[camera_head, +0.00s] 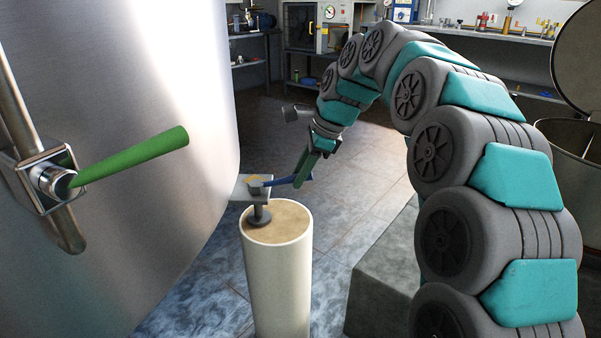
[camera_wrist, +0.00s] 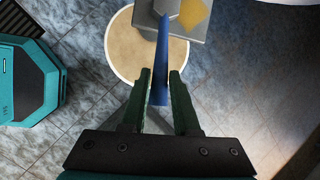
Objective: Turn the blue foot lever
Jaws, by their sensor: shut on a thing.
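The blue foot lever (camera_head: 283,182) sticks out to the right from a grey metal plate (camera_head: 243,190) at the foot of the tank. In the wrist view the lever (camera_wrist: 161,50) runs down from its hub near the top edge to between my fingers. My gripper (camera_head: 302,172) reaches down to the lever's free end. In the wrist view my gripper (camera_wrist: 160,78) has one green finger on each side of the lever and is shut on it. The lever's tip lies between the fingers.
A pale round pillar (camera_head: 277,275) with a tan top stands under the plate. The steel tank (camera_head: 170,80) fills the left, with a green lever (camera_head: 135,158) on its valve. A grey block (camera_head: 385,285) lies right of the pillar. Benches with equipment line the back.

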